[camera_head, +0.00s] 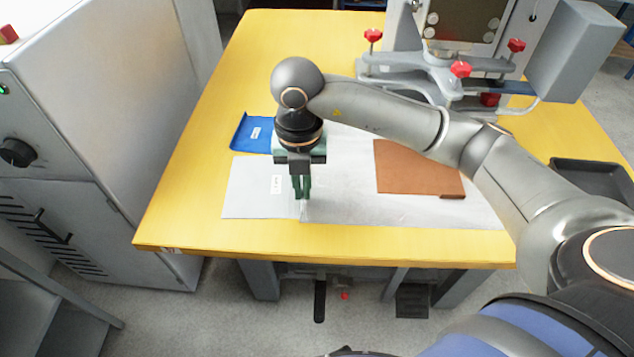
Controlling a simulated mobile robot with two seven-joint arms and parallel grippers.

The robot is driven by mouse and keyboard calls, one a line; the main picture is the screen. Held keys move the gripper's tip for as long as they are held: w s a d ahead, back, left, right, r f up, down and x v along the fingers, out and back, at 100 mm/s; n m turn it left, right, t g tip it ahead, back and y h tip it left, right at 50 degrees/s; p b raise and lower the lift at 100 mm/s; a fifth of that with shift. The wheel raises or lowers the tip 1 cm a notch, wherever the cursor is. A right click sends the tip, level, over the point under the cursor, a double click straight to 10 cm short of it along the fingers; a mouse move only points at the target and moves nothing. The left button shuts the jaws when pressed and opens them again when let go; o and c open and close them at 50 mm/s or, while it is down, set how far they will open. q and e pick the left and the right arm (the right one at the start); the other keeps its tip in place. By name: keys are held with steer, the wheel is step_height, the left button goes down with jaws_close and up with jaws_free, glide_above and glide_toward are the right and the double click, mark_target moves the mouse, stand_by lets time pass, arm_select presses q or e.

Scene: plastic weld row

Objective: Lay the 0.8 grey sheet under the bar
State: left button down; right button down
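A pale grey sheet (248,190) with a small white label lies flat at the front left of the yellow table; its label is too small to read. Its right part meets a larger pale sheet or mat (345,205). My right gripper (301,196) points straight down at the line between the two, with its green fingers close together. A thin pale edge shows at the fingertips, and I cannot tell whether they grip it. A grey machine (432,68) with red knobs stands at the back right; I cannot make out which part is the bar. My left gripper is not in view.
A blue labelled sheet (243,136) lies behind the grey one, and a brown sheet (415,170) lies on the pale mat. A dark tray (590,178) sits at the right edge. The yellow table (215,100) is clear at the back left. A cabinet (110,120) stands left.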

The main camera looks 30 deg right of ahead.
steer(key=shift+m, duration=0.3)
glide_above(340, 193)
steer(key=a, duration=0.1)
steer(key=f, duration=0.8)
steer(key=shift+s+f, duration=0.25)
steer(key=shift+f, duration=0.15)
steer(key=shift+w+d+f, duration=0.15)
steer(key=shift+d+f, duration=0.15)
steer(key=shift+f, duration=0.05)
steer(key=shift+w+d+f, duration=0.1)
steer(key=shift+d+f, duration=0.05)
steer(key=shift+f, duration=0.75)
steer(key=shift+d+f, duration=0.1)
steer(key=shift+f, duration=0.8)
steer(key=shift+f, duration=0.1)
